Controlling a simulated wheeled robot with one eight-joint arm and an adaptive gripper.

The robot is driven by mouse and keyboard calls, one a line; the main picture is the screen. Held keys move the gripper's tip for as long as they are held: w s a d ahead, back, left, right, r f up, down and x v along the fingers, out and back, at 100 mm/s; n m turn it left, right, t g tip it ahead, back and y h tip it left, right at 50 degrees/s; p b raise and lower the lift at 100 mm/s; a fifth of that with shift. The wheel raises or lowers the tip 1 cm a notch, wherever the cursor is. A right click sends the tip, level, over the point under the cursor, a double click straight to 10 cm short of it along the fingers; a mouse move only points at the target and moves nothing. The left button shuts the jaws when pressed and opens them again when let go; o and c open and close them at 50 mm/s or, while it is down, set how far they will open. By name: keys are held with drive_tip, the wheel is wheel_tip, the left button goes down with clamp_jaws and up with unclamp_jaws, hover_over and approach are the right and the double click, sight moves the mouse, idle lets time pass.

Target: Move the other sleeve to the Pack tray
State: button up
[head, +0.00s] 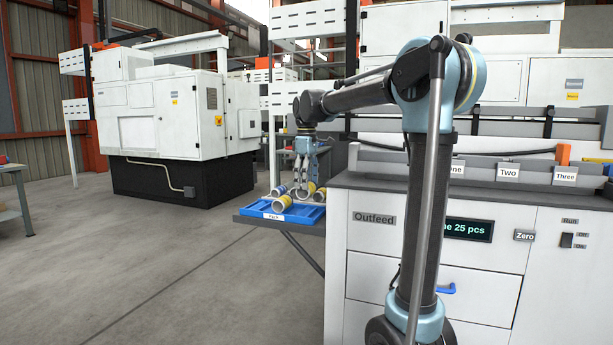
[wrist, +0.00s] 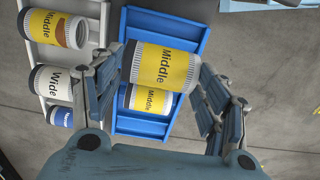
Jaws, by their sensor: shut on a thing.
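My gripper (wrist: 160,62) is shut on a yellow sleeve marked Middle (wrist: 165,68), which lies across between its fingers in the wrist view. The held sleeve is over the blue tray (wrist: 165,20). A second yellow Middle sleeve (wrist: 150,100) lies in that tray, partly covered by the held one. In the head view the blue Pack tray (head: 302,215) stands at the left end of the bench, with my gripper (head: 303,178) low above it. Yellow-and-white sleeves cluster under the gripper there; which one is held is hard to tell in that view.
A white tray (wrist: 41,8) beside the blue one holds another Middle sleeve (wrist: 57,29), a Wide sleeve (wrist: 52,82) and a blue-banded sleeve (wrist: 62,116). The Outfeed bench (head: 420,270) stands to the right. The floor left of the tray is clear.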

drive_tip(key=shift+f, duration=2.8)
drive_tip(key=o, duration=1.4)
drive_tip(key=shift+o, duration=0.2)
wheel_tip(320, 180, up, 18)
